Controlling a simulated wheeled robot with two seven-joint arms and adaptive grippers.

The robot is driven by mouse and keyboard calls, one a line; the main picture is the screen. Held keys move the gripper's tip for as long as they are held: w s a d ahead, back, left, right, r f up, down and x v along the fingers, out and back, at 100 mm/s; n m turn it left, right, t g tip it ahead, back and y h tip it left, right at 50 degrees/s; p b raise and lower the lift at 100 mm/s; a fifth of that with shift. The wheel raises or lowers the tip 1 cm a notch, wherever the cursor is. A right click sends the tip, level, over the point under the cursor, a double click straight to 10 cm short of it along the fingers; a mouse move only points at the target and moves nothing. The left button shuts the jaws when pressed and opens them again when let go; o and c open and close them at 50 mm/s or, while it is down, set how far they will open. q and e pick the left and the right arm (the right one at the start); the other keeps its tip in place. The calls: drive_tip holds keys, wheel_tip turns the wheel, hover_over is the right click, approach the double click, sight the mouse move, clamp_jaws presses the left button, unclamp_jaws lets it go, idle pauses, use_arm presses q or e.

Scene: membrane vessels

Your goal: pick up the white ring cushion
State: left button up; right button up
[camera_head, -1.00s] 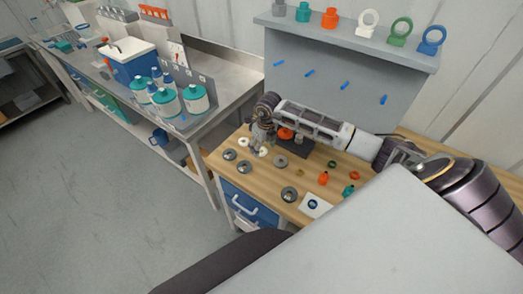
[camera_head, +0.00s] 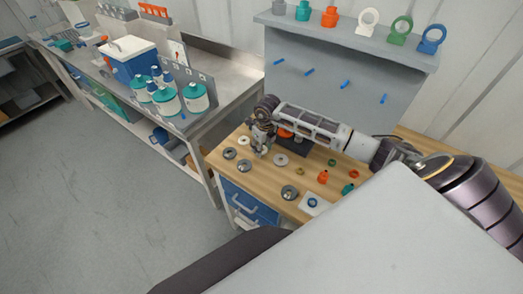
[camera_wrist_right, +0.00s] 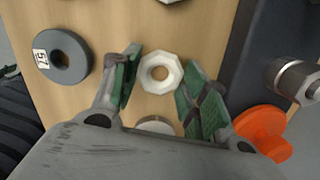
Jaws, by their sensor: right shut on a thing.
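The white ring cushion (camera_wrist_right: 160,88), a faceted ring with a round hole, sits between the green-padded fingertips of my right gripper (camera_wrist_right: 159,82) in the right wrist view. My right gripper (camera_head: 260,152) is shut on it, low over the wooden bench top in the head view. The cushion is mostly hidden by the fingers there, and I cannot tell whether it is clear of the bench. My left gripper is not in view.
A grey ring marked 57 (camera_wrist_right: 78,72) lies left in the wrist view; an orange knobbed part (camera_wrist_right: 262,130) is at right. Grey discs, orange and teal parts and a white square pad (camera_head: 322,211) lie on the bench (camera_head: 318,161). A shelf (camera_head: 345,37) stands behind.

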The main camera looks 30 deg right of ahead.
idle(0.3)
wheel_tip(320, 180, up, 10)
drive_tip(key=b, duration=0.2)
idle(0.6)
idle(0.4)
drive_tip(key=shift+r+p, duration=1.05)
drive_tip(key=shift+r, duration=1)
drive_tip(key=shift+s+a+p, duration=0.2)
drive_tip(key=shift+s+p, duration=0.1)
drive_tip(key=shift+p, duration=0.25)
drive_tip(key=shift+s, duration=0.1)
